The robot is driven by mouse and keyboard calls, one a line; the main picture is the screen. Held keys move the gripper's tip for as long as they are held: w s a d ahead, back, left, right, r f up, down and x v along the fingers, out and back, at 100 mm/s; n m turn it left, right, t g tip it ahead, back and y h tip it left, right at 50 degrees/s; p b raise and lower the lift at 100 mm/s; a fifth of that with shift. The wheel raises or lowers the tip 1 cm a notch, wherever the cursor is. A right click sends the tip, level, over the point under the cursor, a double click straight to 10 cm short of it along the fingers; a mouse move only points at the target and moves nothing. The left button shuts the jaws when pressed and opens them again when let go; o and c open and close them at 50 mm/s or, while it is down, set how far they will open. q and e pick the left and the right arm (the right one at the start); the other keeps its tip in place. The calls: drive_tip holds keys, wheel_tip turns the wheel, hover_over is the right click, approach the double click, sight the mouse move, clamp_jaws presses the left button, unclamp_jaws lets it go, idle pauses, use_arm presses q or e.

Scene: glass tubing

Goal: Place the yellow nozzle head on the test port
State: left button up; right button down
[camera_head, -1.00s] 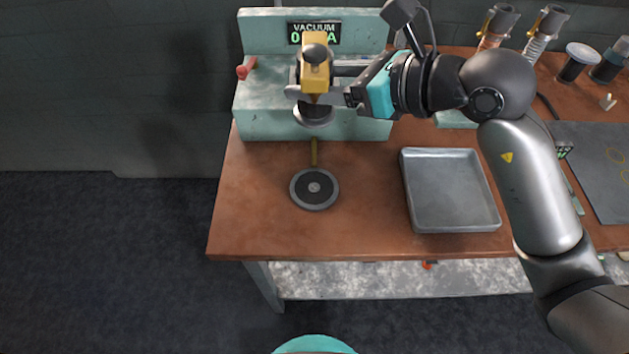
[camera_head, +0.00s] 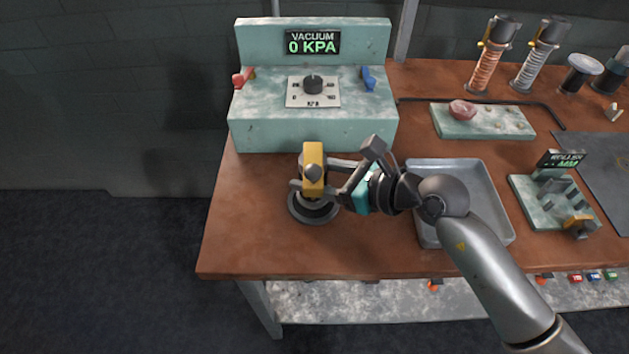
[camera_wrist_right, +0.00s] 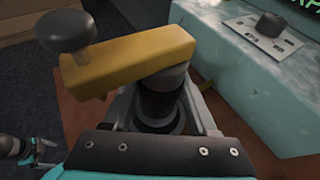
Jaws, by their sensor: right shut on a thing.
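The yellow nozzle head (camera_head: 313,170) is a yellow block with a dark round knob on top and a dark cylindrical body beneath. My right gripper (camera_head: 322,180) is shut on that dark body. In the right wrist view the fingers of the gripper (camera_wrist_right: 166,108) close around the body, and the yellow block of the nozzle head (camera_wrist_right: 128,60) juts to the left. The test port (camera_head: 300,213), a round dark disc with a grey rim, lies on the table below the nozzle head, mostly hidden. I cannot tell whether they touch.
The vacuum unit (camera_head: 250,130), reading 0 KPA, stands behind, with a black dial (camera_head: 313,84) and red and blue levers. A metal tray (camera_head: 485,185) lies right of the port, under my right arm. Bare tabletop (camera_head: 245,225) lies left of the port.

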drive_tip(key=shift+f, duration=0.65)
drive_tip(key=shift+f, duration=0.15)
drive_tip(key=shift+c, duration=1)
unclamp_jaws()
drive_tip(key=shift+r, duration=0.2)
drive_tip(key=v, duration=1.2)
drive_tip(key=shift+f, duration=0.1)
